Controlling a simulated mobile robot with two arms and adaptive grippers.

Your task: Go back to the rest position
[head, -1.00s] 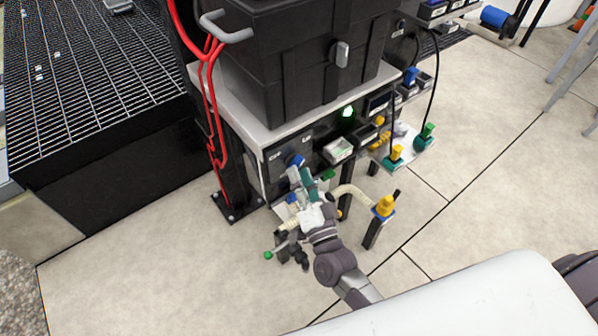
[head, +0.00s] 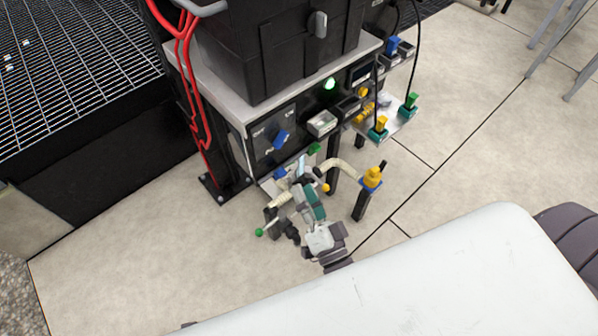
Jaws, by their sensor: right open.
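My right gripper (head: 302,180) shows in the lower middle of the head view, in front of the low machine stand (head: 240,108). It is open, with nothing seen between its fingers. It is below and to the right of the blue switch knob (head: 280,139) and apart from it. My right arm runs down from it and passes behind my white body at the bottom. My left gripper is not in view.
A black tote (head: 285,50) sits on the stand. A yellow-topped post (head: 371,178) with a pale hose (head: 343,165) stands close right of the gripper. Red cables (head: 190,90) and a black grated platform (head: 70,80) are left. Floor at lower left is clear.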

